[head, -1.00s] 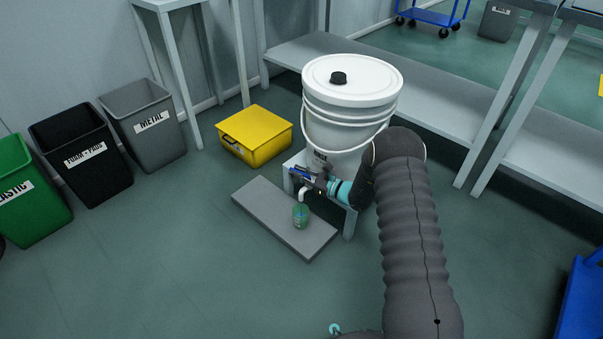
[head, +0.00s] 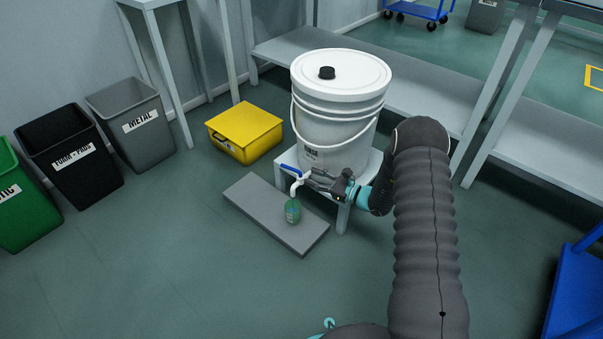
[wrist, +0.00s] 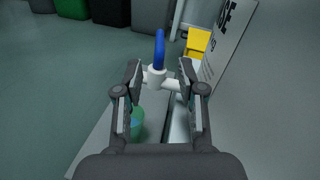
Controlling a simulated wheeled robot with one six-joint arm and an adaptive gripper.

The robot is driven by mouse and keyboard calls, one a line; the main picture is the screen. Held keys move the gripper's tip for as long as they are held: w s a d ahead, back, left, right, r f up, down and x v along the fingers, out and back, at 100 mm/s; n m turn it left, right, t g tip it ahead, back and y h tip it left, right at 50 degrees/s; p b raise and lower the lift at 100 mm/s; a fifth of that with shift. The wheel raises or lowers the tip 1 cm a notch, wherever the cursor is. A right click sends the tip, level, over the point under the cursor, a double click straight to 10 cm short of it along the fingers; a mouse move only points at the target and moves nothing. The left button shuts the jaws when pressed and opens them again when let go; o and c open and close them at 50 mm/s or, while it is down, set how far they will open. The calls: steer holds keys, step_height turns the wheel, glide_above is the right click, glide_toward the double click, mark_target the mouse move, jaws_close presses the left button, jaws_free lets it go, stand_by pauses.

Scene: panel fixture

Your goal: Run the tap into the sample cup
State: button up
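The tap (head: 299,180) is white with a blue lever (head: 289,168) and sticks out low on the front of the white bucket (head: 337,125). In the wrist view the lever (wrist: 159,48) points away from me, beyond the fingertips. The green sample cup (head: 292,212) stands upright under the spout; its lower-left position also shows in the wrist view (wrist: 137,122), with something bluish inside. I cannot make out a stream. My gripper (head: 310,178) is open beside the tap. In the wrist view its fingers (wrist: 161,76) are apart, either side of the tap body; contact is unclear.
The bucket sits on a small white stand (head: 343,215). The cup is on a grey slab (head: 265,207). A yellow box (head: 245,132) lies behind left, bins (head: 70,160) stand far left, and a shelf bench (head: 420,85) is behind. The front-left floor is clear.

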steer(key=shift+v, duration=1.4)
